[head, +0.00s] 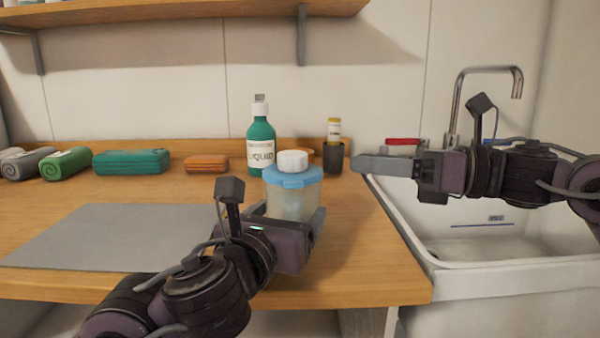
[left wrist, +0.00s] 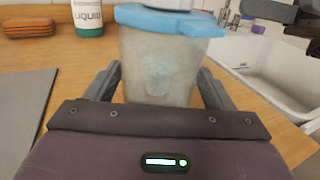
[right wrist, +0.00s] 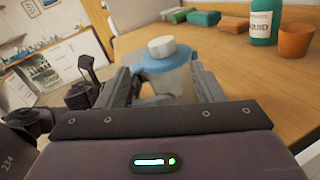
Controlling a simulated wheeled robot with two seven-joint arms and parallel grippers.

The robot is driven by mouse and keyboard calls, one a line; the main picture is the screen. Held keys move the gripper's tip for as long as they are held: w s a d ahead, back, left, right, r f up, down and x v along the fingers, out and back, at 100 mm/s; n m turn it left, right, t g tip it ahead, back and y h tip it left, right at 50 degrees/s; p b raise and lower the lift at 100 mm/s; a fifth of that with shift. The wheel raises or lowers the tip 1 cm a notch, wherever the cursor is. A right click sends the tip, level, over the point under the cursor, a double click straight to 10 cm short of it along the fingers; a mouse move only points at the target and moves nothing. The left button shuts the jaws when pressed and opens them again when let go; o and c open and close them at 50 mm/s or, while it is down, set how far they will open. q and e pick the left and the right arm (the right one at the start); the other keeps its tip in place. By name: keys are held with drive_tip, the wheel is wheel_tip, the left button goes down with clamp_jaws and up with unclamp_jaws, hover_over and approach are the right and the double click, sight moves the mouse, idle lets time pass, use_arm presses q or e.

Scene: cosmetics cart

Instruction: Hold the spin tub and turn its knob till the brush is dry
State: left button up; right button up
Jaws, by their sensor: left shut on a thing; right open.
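The spin tub (head: 292,200) stands upright near the counter's right end. It has a cloudy, see-through body, a blue lid (head: 293,178) and a round white knob (head: 292,161) on top. My left gripper (head: 288,214) is shut on the tub's body, one finger on each side, as the left wrist view also shows (left wrist: 158,85). My right gripper (head: 362,165) is open and empty, to the right of the tub at about knob height. In the right wrist view the tub's knob (right wrist: 161,46) shows beyond its fingers. I cannot make out a brush inside the tub.
A green liquid bottle (head: 260,140) stands behind the tub. A dark cup (head: 333,160) holding a yellow-capped bottle is at the back right. A grey mat (head: 110,237) lies left. The sink (head: 480,240) with its tap is right. Towels and cases line the back wall.

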sight(292, 153)
drive_tip(key=w+m+g, duration=0.4)
drive_tip(key=m+g, duration=0.2)
drive_tip(key=m, duration=2.3)
drive_tip(key=shift+m+y, duration=0.3)
drive_tip(key=shift+y, duration=0.1)
drive_tip(key=a, duration=1.1)
drive_tip(key=shift+a, duration=0.2)
drive_tip(key=shift+c, duration=0.3)
drive_tip(key=c, duration=0.9)
